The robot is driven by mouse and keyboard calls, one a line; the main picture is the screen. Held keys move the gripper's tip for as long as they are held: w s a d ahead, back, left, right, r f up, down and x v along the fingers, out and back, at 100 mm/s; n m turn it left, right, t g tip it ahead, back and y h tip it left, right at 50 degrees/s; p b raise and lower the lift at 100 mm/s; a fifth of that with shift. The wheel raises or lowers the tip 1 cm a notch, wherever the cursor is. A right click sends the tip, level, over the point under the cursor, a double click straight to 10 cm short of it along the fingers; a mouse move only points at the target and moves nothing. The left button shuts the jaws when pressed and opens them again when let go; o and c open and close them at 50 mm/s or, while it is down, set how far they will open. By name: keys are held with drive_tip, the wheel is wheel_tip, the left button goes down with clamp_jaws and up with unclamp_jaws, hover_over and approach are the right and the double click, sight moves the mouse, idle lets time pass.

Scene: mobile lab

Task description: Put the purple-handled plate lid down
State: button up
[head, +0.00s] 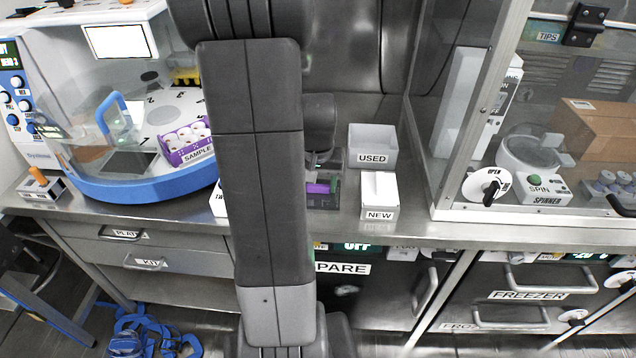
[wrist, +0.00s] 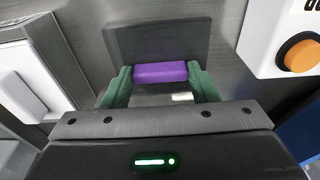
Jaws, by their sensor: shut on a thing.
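The plate lid's purple handle (wrist: 160,73) sits between the two green fingertips of my gripper (wrist: 160,80) in the wrist view. The fingers are shut on it. The lid's dark grey panel (wrist: 157,38) spreads out beyond the handle over bare metal. I cannot tell whether the lid touches the metal. In the head view the purple handle (head: 317,188) shows just right of my arm, at the bench front. My arm hides most of the gripper and the area to its left there.
The USED bin (head: 372,158) and the NEW box (head: 379,213) stand right of the gripper. A white box with an orange knob (wrist: 302,52) is close on the right in the wrist view. The purple SAMPLE rack (head: 188,152) is left, inside the round blue-rimmed machine (head: 140,190).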

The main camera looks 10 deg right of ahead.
sight(318, 197)
drive_tip(key=shift+f, duration=0.1)
drive_tip(key=o, duration=0.9)
drive_tip(key=shift+o, duration=0.2)
wheel_tip(318, 197, up, 12)
drive_tip(key=s+p, duration=0.1)
drive_tip(key=shift+s+a+p, duration=0.2)
drive_tip(key=shift+p, duration=0.1)
